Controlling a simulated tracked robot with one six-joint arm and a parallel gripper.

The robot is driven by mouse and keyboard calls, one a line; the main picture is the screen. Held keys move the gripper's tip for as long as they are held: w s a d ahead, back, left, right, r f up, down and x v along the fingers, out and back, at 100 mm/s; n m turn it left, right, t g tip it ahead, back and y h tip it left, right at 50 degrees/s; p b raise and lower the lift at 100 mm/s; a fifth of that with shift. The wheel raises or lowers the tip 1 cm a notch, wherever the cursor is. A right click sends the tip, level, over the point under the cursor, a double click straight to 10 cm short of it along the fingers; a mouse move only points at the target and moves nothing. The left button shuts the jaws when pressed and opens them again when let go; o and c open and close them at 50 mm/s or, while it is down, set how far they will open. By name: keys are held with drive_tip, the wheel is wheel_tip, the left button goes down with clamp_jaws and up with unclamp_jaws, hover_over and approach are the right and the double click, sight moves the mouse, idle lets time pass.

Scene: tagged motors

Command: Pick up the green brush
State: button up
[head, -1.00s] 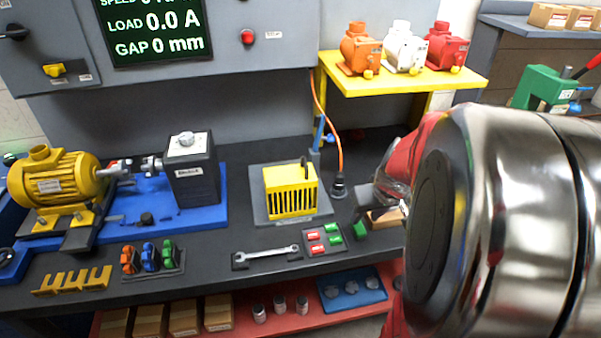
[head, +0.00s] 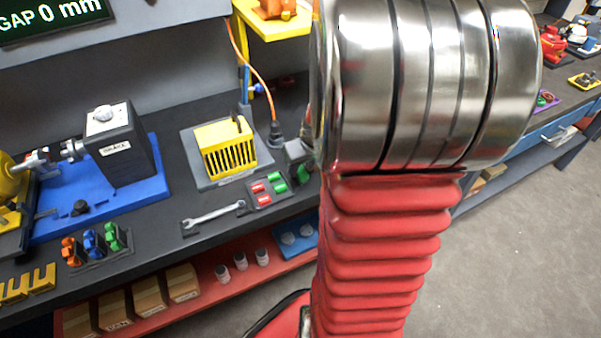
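Small green pieces (head: 277,178) sit beside red ones on a small dark tray (head: 267,196) near the bench's front edge, left of my arm. Another green item (head: 112,237) stands in a dark holder at the left with an orange and a blue one. I cannot tell for certain which green item is the brush. My large metal and red-sleeved arm fills the middle right of the view. My gripper is hidden, so its state does not show.
A yellow slotted box (head: 225,147) stands on a grey plate behind the tray. A wrench (head: 214,213) lies to the tray's left. A black unit (head: 122,150) stands on a blue base. A red lower shelf (head: 205,278) holds boxes and jars. Open floor (head: 520,240) lies right.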

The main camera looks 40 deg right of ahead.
drive_tip(key=shift+w+f, duration=0.2)
drive_tip(key=shift+f, duration=0.35)
drive_tip(key=shift+c, duration=0.4)
clamp_jaws()
